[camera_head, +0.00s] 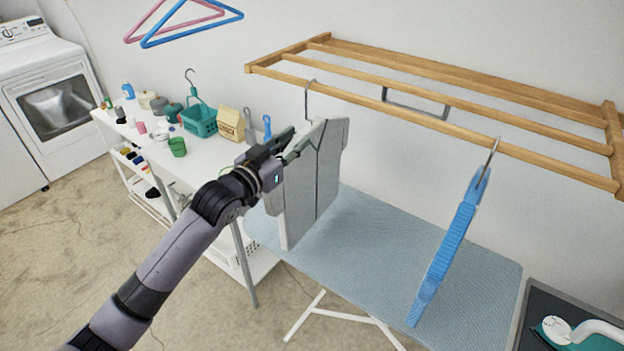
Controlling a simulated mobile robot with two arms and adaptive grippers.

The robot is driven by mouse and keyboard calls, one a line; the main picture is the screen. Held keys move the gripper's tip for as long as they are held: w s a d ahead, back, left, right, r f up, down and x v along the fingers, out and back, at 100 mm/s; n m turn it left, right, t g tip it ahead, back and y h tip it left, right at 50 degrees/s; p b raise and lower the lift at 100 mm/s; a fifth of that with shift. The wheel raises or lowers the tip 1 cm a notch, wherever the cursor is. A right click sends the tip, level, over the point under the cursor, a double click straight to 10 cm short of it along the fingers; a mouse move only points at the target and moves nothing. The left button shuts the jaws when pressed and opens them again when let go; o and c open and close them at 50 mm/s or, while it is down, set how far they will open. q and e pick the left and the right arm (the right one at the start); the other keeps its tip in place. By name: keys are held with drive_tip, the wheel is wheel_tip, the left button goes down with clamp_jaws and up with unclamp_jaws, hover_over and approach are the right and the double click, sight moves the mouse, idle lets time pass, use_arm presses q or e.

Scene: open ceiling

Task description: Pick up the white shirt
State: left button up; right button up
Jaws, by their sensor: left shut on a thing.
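The white shirt (318,178), pale grey-white, hangs stiff and nearly flat from a hook on the wooden rack's front bar. Its lower edge is just above the ironing board. My left gripper (290,148) reaches in from the left and is shut on the shirt's upper left edge. The fingertips partly overlap the shirt, so whether they also hold the hanger cannot be told. My right gripper is not in view.
The wooden rack (450,107) spans the upper right. A blue garment (450,245) hangs from it, over the ironing board (365,240). A white shelf table (182,160) with a teal basket (199,121) stands left. Pink and blue hangers (190,30) hang above.

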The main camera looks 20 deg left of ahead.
use_arm(q)
clamp_jaws()
drive_tip(key=shift+r, duration=0.15)
idle(0.4)
